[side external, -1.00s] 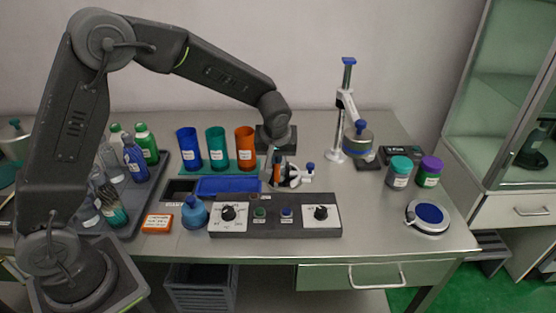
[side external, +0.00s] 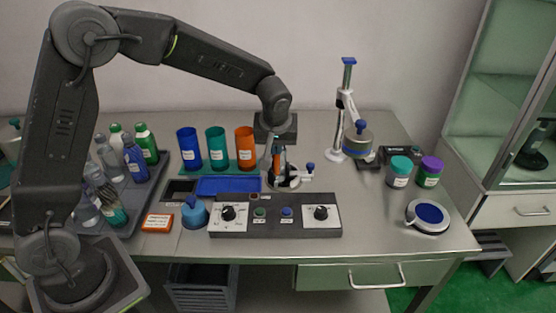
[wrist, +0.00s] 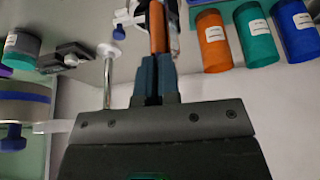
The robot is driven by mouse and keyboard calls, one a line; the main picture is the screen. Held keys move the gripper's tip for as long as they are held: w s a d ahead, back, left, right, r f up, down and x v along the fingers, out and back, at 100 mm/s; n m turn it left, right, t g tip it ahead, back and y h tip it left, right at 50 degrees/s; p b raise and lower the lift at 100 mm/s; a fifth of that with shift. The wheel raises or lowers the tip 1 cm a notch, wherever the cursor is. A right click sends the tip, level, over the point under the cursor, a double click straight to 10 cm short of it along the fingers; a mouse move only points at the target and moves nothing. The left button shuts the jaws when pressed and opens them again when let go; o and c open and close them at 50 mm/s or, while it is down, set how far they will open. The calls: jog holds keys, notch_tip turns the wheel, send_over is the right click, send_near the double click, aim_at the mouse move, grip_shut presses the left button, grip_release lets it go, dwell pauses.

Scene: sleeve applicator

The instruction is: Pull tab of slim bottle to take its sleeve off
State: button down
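The slim bottle, with an orange sleeve (side external: 281,163), stands upright in a white clamp holder (side external: 290,178) on the bench. In the wrist view the orange sleeve (wrist: 157,28) shows just beyond my fingertips. My gripper (side external: 275,155) points down over the holder, right beside the top of the bottle. In the wrist view my gripper's blue-grey fingers (wrist: 155,60) are close together, with a thin dark gap between them. The tab is not distinguishable, so I cannot tell whether the fingers hold it.
Blue (side external: 189,150), teal (side external: 217,150) and orange (side external: 245,149) cups stand left of the holder. A control panel (side external: 275,215) lies in front, and a blue tray (side external: 228,186) is left. A press stand (side external: 347,105) rises at right.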

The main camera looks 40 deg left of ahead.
jog(key=shift+s+d, duration=1.85)
jog(key=s+a, duration=1.9)
jog(key=shift+s+a, duration=0.35)
jog(key=shift+a, duration=0.05)
